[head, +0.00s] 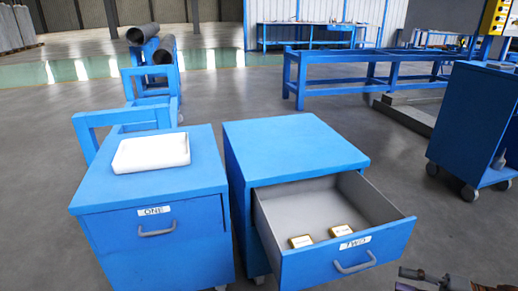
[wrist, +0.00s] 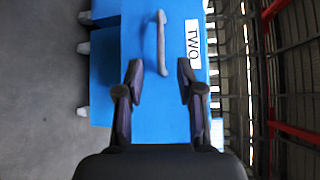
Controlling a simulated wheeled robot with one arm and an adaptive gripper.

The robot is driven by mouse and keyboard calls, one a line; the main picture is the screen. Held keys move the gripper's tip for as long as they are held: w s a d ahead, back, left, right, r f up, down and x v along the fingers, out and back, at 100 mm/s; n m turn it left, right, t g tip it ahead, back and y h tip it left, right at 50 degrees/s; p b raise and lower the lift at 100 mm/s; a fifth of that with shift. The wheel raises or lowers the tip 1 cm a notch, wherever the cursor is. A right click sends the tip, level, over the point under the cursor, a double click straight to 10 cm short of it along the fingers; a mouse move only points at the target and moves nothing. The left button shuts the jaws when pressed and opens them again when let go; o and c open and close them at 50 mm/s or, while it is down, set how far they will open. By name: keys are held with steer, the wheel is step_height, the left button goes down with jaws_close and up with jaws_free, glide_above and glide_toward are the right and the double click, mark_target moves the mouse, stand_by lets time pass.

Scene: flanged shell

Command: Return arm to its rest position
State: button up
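My gripper (wrist: 160,82) is open and empty in the wrist view, with its two fingers apart in front of the blue drawer front labelled TWO. The grey handle (wrist: 161,42) of that drawer lies beyond the fingertips, apart from them. In the head view, part of my arm shows at the bottom right corner. Cabinet TWO (head: 290,146) has its drawer (head: 385,243) pulled open. Two small gold-edged blocks (head: 301,241) (head: 342,231) lie inside the drawer near its front.
Cabinet ONE (head: 185,245) stands to the left with its drawer shut and a white box-like item (head: 151,153) on top. A blue cart (head: 475,125) stands at the right. Blue frames (head: 390,65) stand behind. Grey floor (head: 420,215) is clear between cabinet TWO and the cart.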

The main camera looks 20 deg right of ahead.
steer(key=w+a+r+n+g+p, duration=0.35)
steer(key=a+r+g+p, duration=0.25)
steer(key=a+r+p, duration=0.45)
steer(key=w+a+r+n+g+p, duration=0.35)
steer(key=a+r+g+p, duration=0.4)
steer(key=a+r, duration=0.45)
steer(key=s+a+r+n+h+p, duration=0.1)
steer(key=s+a+r+h+p, duration=0.1)
steer(key=r+p, duration=0.5)
steer(key=s+a+r+n+h+p, duration=0.2)
steer(key=s+r+h+p, duration=0.3)
steer(key=r+p, duration=0.3)
steer(key=s+a+r+n+h+p, duration=0.1)
steer(key=s+a+r+h+p, duration=0.1)
steer(key=r+p, duration=0.5)
steer(key=shift+s+a+r+g+h, duration=0.4)
steer(key=shift+s+r+h, duration=0.2)
steer(key=shift+s+h, duration=0.25)
